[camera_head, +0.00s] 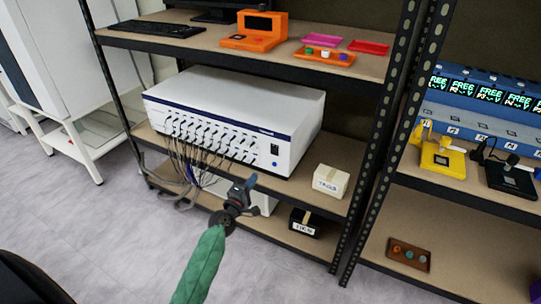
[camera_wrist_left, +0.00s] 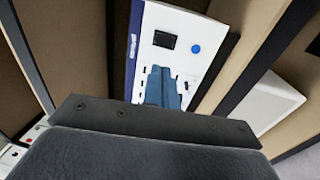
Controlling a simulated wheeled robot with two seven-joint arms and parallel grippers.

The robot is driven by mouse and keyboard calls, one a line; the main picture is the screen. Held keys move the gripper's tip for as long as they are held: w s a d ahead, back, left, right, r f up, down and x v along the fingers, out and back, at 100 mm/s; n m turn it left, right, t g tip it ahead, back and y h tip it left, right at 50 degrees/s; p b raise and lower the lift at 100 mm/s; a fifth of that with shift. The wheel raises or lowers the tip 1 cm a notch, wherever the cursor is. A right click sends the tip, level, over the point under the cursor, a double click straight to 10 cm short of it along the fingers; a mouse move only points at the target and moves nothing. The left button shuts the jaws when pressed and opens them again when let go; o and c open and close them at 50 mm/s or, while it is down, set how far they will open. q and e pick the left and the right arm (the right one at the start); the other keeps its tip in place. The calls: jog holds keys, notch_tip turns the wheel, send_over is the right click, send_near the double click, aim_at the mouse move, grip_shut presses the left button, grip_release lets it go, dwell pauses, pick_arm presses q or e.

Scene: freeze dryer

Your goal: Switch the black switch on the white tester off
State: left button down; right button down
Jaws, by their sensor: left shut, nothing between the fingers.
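The white tester (camera_head: 240,105) is a wide box with a dark blue stripe, standing on the middle shelf. Its black switch (camera_head: 274,149) is a small dark square on the right of the front face, above a round blue button (camera_head: 274,164). Whether the switch is on or off cannot be told. My left gripper (camera_head: 249,183) is shut and empty, in front of and below the switch. In the left wrist view the shut fingers (camera_wrist_left: 163,88) lie over the tester front (camera_wrist_left: 185,25), below the black switch (camera_wrist_left: 164,41); contact cannot be told. My right gripper is out of view.
Many cables (camera_head: 185,160) hang from the tester's left front. A white box (camera_head: 331,181) stands right of it on the shelf, a black box (camera_head: 304,222) lower down. A rack post (camera_head: 385,120) rises at the right. The floor in front is clear.

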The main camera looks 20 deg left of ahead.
aim_at(274, 149)
pick_arm(q)
jog(key=shift+w, duration=0.1)
jog(key=w, duration=0.4)
jog(key=w+r, duration=0.1)
jog(key=w, duration=0.4)
jog(key=w+d+p, duration=0.1)
jog(key=w, duration=0.3)
jog(key=shift+w+r, duration=0.35)
jog(key=shift+d+r, duration=0.1)
